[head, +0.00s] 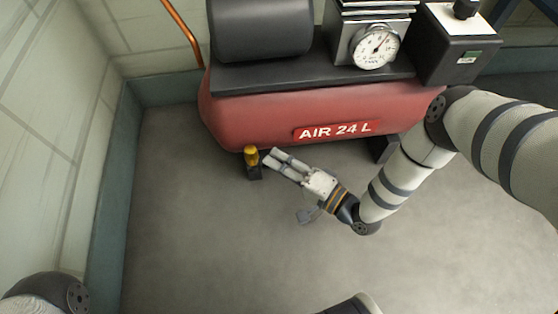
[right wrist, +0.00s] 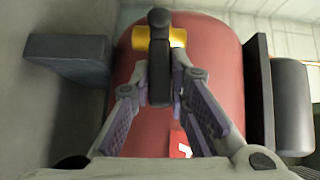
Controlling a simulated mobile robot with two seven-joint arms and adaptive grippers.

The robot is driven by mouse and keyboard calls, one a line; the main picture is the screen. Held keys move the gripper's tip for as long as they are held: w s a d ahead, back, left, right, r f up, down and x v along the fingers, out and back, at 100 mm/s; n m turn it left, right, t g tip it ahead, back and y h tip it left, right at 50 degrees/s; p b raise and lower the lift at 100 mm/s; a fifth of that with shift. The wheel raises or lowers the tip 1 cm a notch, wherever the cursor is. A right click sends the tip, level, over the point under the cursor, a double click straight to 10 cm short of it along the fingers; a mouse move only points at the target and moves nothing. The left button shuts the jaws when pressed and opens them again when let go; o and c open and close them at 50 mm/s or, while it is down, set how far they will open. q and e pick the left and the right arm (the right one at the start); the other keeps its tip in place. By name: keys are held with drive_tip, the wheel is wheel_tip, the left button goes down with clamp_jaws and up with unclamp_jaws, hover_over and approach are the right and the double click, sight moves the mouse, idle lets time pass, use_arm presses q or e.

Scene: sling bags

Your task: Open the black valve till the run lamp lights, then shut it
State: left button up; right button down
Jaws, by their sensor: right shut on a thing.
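A valve with a yellow body (head: 251,156) and a dark lower part sits under the left end of the red tank in the head view. In the right wrist view the yellow body (right wrist: 176,37) lies behind an upright black handle (right wrist: 160,62). My right gripper (head: 272,158) reaches in from the right, beside the valve. In the wrist view its fingers (right wrist: 161,82) are closed on the black handle from both sides. I cannot make out a lit run lamp. My left gripper is out of view.
The red tank (head: 240,118), marked AIR 24 L, stands close above my gripper. It carries a black motor (head: 262,30), a dial gauge (head: 376,47) and a black box (head: 455,50) with a small green panel.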

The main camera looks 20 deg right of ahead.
sight(256, 150)
drive_tip(key=r+n+g+h+p, duration=0.1)
drive_tip(key=p, duration=0.3)
drive_tip(key=r+n+g+h+p, duration=0.1)
drive_tip(key=r+n+p, duration=0.1)
drive_tip(key=p, duration=0.1)
drive_tip(key=shift+w+a+r+g+p, duration=0.2)
drive_tip(key=shift+a+g+p, duration=0.1)
drive_tip(key=shift+a+p, duration=0.1)
drive_tip(key=h+p, duration=0.1)
drive_tip(key=a+r+n+g+h+p, duration=0.1)
drive_tip(key=p, duration=0.1)
drive_tip(key=shift+n+h, duration=0.3)
drive_tip(key=shift+h, duration=0.1)
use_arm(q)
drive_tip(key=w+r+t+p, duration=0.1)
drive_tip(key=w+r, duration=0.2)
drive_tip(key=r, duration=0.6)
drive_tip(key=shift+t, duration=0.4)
use_arm(e)
drive_tip(key=shift+a+n+g+h, duration=0.2)
drive_tip(key=shift+n+g+h, duration=0.1)
drive_tip(key=shift+g, duration=0.1)
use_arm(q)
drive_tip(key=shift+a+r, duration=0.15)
use_arm(e)
drive_tip(key=shift+f, duration=0.1)
drive_tip(key=c, duration=1.5)
unclamp_jaws()
drive_tip(key=shift+w, duration=0.1)
